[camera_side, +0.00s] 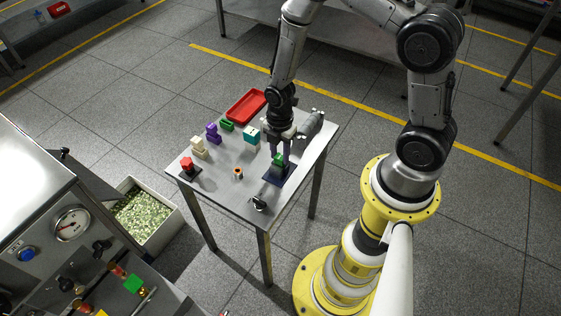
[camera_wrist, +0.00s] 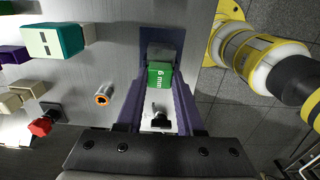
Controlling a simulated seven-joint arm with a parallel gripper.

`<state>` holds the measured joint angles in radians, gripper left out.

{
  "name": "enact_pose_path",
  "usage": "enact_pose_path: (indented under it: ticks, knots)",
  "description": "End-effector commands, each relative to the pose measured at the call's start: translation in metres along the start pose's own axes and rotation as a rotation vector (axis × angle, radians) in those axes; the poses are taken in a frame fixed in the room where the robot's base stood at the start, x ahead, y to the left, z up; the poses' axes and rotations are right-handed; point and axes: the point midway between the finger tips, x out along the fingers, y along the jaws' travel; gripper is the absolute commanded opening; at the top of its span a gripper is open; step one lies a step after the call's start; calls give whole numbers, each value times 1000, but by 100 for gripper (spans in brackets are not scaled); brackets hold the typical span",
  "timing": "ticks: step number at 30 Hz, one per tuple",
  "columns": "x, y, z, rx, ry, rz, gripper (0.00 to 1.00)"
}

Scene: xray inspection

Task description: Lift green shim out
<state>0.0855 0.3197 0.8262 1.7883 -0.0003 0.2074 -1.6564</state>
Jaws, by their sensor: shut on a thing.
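The green shim (camera_wrist: 159,76), marked "6 mm", is between the two fingers of my gripper (camera_wrist: 160,84) in the wrist view. My gripper is shut on it. In the side view the shim (camera_side: 279,159) shows just under my gripper (camera_side: 279,154), above a dark blue fixture (camera_side: 283,177) on the table. A grey block lies against the shim's far side in the wrist view (camera_wrist: 160,53). I cannot tell whether the shim's lower part is still inside the fixture.
On the metal table (camera_side: 225,190) stand a teal and white block (camera_side: 252,135), an orange-topped cylinder (camera_side: 238,174), a red knob piece (camera_side: 187,164), cream and purple (camera_side: 213,133) pieces and a red tray (camera_side: 246,105). A black-handled clamp (camera_side: 259,203) sits near the front edge.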

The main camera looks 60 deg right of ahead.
Motion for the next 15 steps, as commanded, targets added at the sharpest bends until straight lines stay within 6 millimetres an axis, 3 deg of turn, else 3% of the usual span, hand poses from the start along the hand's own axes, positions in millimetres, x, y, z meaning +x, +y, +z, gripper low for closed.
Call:
enact_pose_path:
  ticks: [15]
  knots:
    - [-9,0,0,0,0,0,0]
